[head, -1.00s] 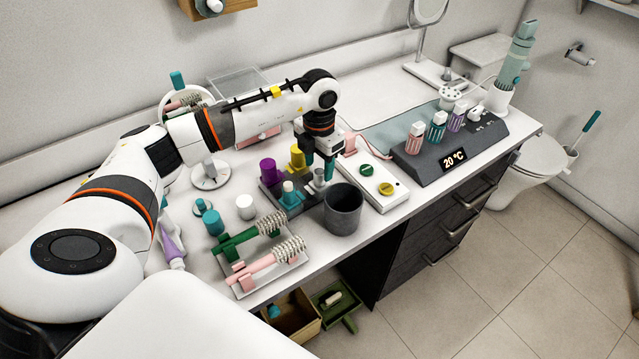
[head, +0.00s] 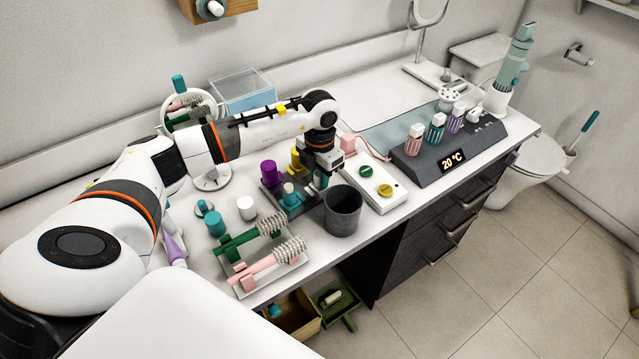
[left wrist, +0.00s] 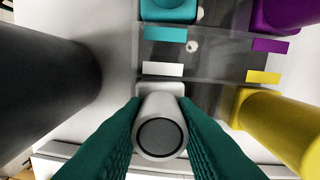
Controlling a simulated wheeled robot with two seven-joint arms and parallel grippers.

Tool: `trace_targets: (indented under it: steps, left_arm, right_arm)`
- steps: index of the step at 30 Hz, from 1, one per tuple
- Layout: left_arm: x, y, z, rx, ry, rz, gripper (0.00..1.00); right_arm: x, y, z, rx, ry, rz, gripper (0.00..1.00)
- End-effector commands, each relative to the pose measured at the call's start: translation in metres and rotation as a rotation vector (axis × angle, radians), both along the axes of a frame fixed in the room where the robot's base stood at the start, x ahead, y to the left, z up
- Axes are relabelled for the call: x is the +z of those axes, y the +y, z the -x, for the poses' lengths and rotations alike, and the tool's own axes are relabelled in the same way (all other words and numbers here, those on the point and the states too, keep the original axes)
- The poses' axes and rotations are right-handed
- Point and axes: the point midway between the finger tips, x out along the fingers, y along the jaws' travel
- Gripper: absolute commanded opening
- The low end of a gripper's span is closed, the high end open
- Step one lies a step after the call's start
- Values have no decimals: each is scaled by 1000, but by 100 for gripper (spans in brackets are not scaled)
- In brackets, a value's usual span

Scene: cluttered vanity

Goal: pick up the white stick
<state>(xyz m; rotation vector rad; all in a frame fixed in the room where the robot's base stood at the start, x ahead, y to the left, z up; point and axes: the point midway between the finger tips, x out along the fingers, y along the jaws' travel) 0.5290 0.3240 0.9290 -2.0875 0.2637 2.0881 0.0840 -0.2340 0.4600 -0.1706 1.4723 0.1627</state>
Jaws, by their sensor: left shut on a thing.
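The white stick (left wrist: 163,130) shows end-on in the left wrist view, with a grey round end facing the camera. It is between the teal fingertips of my left gripper (left wrist: 162,140), which is shut on it. The stick is at its white-labelled place on the dark holder (left wrist: 209,75); I cannot tell whether it is lifted. In the head view my left gripper (head: 318,181) is over the right side of the holder, and it mostly hides the stick there. My right gripper is not in view.
Purple (head: 268,173), yellow (head: 296,160) and teal (head: 289,192) sticks stand in the same holder. A dark grey cup (head: 343,212) stands close in front of the gripper. A white panel with knobs (head: 374,188) is to the right. Brushes lie on a tray (head: 246,291) at front left.

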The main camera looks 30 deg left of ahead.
Motion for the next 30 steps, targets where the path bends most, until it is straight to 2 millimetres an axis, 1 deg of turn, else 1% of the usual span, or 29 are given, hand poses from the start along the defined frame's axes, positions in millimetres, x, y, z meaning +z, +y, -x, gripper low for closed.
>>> trace_targets:
  steps: [2,5,8,12,15,18,22,30]
  left_arm:
    - [2,0,-1,0,-2,0,2]
    - [12,0,-1,0,-3,-1,2]
    - [29,1,-1,-1,-6,0,2]
    - [59,0,-2,0,-7,0,2]
    - [77,1,-1,0,-4,-1,2]
    - [90,0,-1,0,-3,0,2]
    - [99,0,0,1,-1,-1,2]
    - [101,0,0,0,0,0,2]
  right_arm:
    - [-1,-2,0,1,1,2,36]
    - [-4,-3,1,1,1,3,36]
    - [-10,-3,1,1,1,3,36]
    - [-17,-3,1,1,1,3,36]
    - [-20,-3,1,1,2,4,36]
    - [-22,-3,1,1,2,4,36]
    - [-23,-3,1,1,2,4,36]
    - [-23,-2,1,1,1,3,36]
